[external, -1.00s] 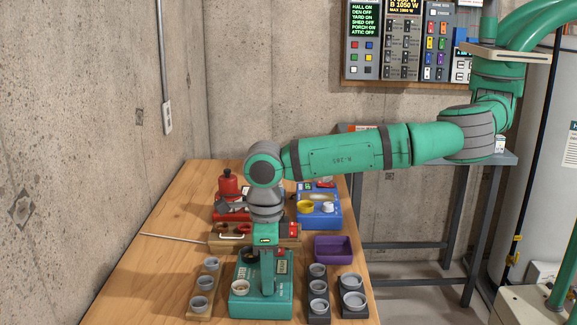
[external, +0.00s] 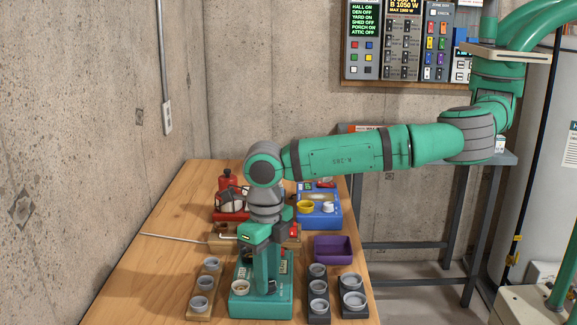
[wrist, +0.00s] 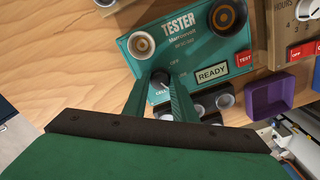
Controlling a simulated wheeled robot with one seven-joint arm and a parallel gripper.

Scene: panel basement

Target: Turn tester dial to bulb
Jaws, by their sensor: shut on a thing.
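The tester (external: 240,309) is a teal box at the front of the wooden bench; it also shows in the wrist view (wrist: 143,46), with its title and a READY label (wrist: 212,73). My gripper (external: 269,288) points straight down onto it. In the wrist view, my two green fingers (wrist: 161,84) are shut on the small grey dial (wrist: 161,76), one on each side. Labels reading OFF and CELL show near the dial. A bulb label is not readable, and the fingers hide part of the dial and its surroundings, so its setting cannot be told.
Grey cups in a wooden rack (external: 190,313) stand left of the tester, and dark racks (external: 318,320) of cups stand right. A purple bin (external: 333,248), blue device (external: 320,221) and red device (external: 226,212) stand behind.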

